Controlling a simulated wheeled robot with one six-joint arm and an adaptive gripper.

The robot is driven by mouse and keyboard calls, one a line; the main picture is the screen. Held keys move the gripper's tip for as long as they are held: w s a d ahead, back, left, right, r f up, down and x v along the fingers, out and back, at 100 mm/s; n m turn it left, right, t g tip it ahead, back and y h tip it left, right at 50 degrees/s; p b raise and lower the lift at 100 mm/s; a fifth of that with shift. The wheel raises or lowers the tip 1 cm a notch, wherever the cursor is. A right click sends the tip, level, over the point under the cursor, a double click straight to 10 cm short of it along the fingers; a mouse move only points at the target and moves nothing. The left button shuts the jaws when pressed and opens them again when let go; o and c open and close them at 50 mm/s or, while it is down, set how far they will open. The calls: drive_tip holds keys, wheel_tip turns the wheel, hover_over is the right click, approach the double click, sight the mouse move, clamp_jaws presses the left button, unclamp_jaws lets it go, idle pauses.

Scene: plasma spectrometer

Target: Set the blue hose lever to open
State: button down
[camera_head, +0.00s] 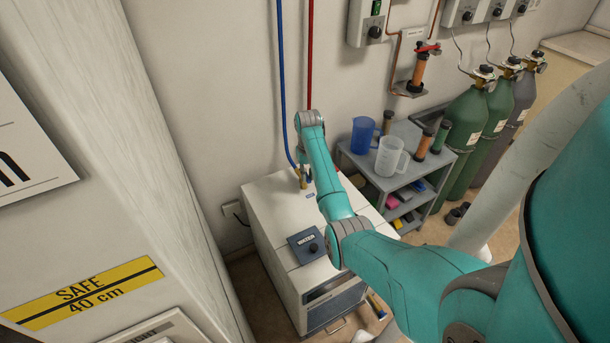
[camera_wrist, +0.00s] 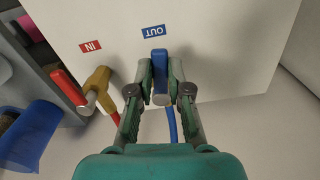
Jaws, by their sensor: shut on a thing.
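The blue lever (camera_wrist: 160,64) stands between the two fingers of my gripper (camera_wrist: 160,78) in the wrist view, just below the blue OUT label (camera_wrist: 154,31). The fingers are shut on it from both sides. It points up and down in the picture. The blue hose (camera_wrist: 172,125) shows below it, partly behind my gripper. The valve body under the lever is mostly hidden by the fingers. In the head view the blue hose (camera_head: 283,90) runs down the wall to the white machine, where my gripper (camera_head: 303,168) is. The lever is too small to make out there.
A red lever (camera_wrist: 69,88) on a brass valve (camera_wrist: 99,82) sits left of my gripper, near the red IN label (camera_wrist: 90,46). A grey cart (camera_head: 372,184) with blue and clear jugs stands right of the white machine (camera_head: 265,205). Gas cylinders (camera_head: 465,135) stand farther right.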

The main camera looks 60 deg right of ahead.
drive_tip(key=shift+s+d+n, duration=0.25)
drive_tip(key=shift+d+n, duration=0.05)
drive_tip(key=shift+n, duration=0.7)
drive_tip(key=c, duration=1.1)
unclamp_jaws()
drive_tip(key=shift+r, duration=0.1)
wheel_tip(320, 180, up, 7)
drive_tip(key=shift+r, duration=0.15)
